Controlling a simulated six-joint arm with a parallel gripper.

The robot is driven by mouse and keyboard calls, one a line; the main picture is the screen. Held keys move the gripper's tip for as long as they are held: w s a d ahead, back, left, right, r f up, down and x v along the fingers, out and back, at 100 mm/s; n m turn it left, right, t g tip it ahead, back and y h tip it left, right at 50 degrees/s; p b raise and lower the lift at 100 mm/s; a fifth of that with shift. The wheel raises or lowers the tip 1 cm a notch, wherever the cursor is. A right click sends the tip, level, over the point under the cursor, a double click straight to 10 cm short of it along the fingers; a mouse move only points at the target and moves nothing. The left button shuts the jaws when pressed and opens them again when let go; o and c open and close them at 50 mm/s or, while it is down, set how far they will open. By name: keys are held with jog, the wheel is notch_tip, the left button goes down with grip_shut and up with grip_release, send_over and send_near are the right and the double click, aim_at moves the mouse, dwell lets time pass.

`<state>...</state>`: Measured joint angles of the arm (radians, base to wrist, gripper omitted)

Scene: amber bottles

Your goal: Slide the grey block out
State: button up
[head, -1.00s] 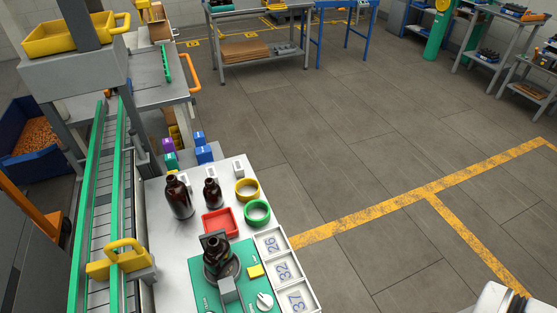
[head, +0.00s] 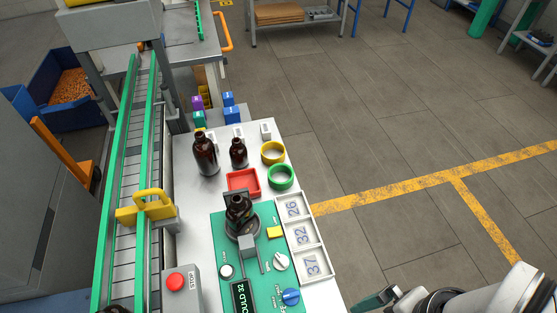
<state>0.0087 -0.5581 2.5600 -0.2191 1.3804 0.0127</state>
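The grey block (head: 248,245) sits on the green panel (head: 222,238), just in front of a dark round holder (head: 243,226). An amber bottle (head: 238,207) stands in that holder, with a dark upright piece behind it. A thin slot runs from the block toward the front of the panel. My gripper (head: 376,300) is at the bottom edge, right of the table and well apart from the block. Only part of it shows, and I cannot tell whether its fingers are open or shut.
Two amber bottles (head: 205,155) (head: 238,153), a red tray (head: 243,182), and yellow (head: 273,152) and green (head: 281,176) rings stand behind the panel. Numbered trays (head: 302,235) line its right. A white knob (head: 281,261), blue knob (head: 291,297) and red stop button (head: 175,281) are nearby. A conveyor (head: 128,200) runs left.

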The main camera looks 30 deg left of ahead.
jog(key=shift+c, duration=0.6)
jog(key=w+a+n, duration=0.1)
jog(key=w+a+r+n, duration=0.1)
jog(key=w, duration=0.1)
jog(key=w+a+n, duration=0.1)
jog(key=shift+w+a+r+h, duration=0.2)
jog(key=shift+a+r+h, duration=0.1)
jog(key=c, duration=0.3)
jog(key=n+h, duration=0.1)
jog(key=n, duration=1.1)
send_over(246, 242)
notch_tip(246, 242, down, 3)
notch_tip(246, 242, down, 15)
jog(key=shift+r, duration=0.2)
jog(key=shift+f, duration=0.45)
grip_shut()
